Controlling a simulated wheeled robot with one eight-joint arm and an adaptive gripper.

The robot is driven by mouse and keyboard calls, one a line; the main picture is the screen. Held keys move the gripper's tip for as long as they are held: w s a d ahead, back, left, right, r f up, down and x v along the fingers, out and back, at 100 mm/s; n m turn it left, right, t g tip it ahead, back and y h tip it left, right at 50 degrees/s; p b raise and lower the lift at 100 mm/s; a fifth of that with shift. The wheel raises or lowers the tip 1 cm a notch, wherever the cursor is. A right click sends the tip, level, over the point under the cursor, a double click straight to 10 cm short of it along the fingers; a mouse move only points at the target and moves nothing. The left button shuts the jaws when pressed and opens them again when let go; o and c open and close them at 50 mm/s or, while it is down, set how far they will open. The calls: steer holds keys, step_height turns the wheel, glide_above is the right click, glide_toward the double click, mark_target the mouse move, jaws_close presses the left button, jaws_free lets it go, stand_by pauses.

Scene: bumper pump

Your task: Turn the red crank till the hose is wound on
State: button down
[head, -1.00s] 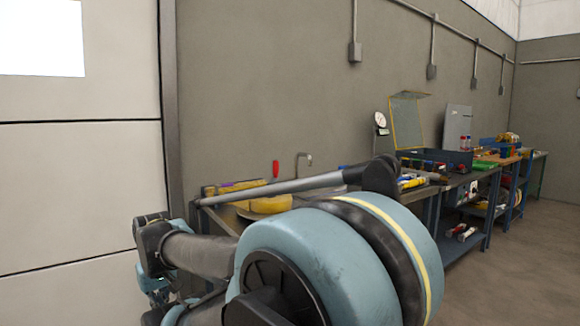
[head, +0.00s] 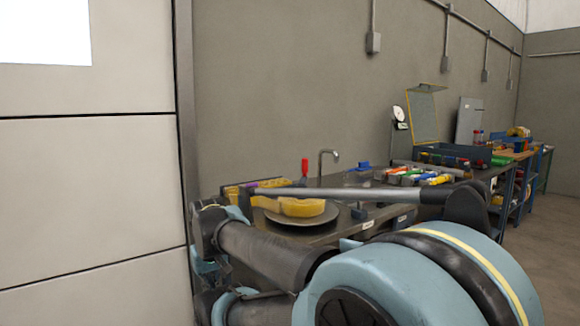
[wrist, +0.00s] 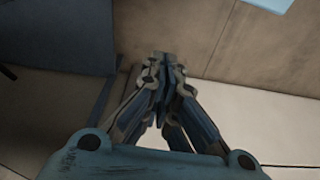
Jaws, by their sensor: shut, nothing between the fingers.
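A red upright handle (head: 305,168), which looks like the crank's grip, stands at the back of the near workbench in the head view. In front of it, a yellow rounded piece (head: 300,207) sits on a dark round plate (head: 292,222); I cannot tell whether it is the hose or its reel. My arm crosses in front of the bench and hides part of them. My gripper (wrist: 163,62) is shut and empty in the wrist view, with pale wall panels and floor behind it. Neither crank nor hose shows there. The gripper is well apart from the crank.
A bent metal pipe (head: 322,160) stands right of the red handle. The bench (head: 345,228) continues right with coloured tools and a blue bin (head: 455,152). A pale panelled wall (head: 90,190) closes off the left. Open floor (head: 550,235) lies at the right.

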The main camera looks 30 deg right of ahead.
steer(key=w+d+r+m+g+h, duration=0.2)
steer(key=w+d+r+m, duration=0.85)
steer(key=r, duration=0.55)
steer(key=w+d+r+m+g+h, duration=0.1)
steer(key=w+d+r+m, duration=0.7)
steer(key=w+d+r, duration=0.6)
steer(key=w+d+r+m+g, duration=0.1)
steer(key=w+d+r+m, duration=0.1)
steer(key=d+r+m, duration=0.45)
steer(key=s+d+f+n, duration=0.1)
steer(key=s+d+f, duration=0.2)
steer(key=d+f, duration=0.6)
steer(key=shift+s+d+h, duration=0.25)
steer(key=shift+d+h, duration=0.05)
steer(key=shift+h, duration=0.1)
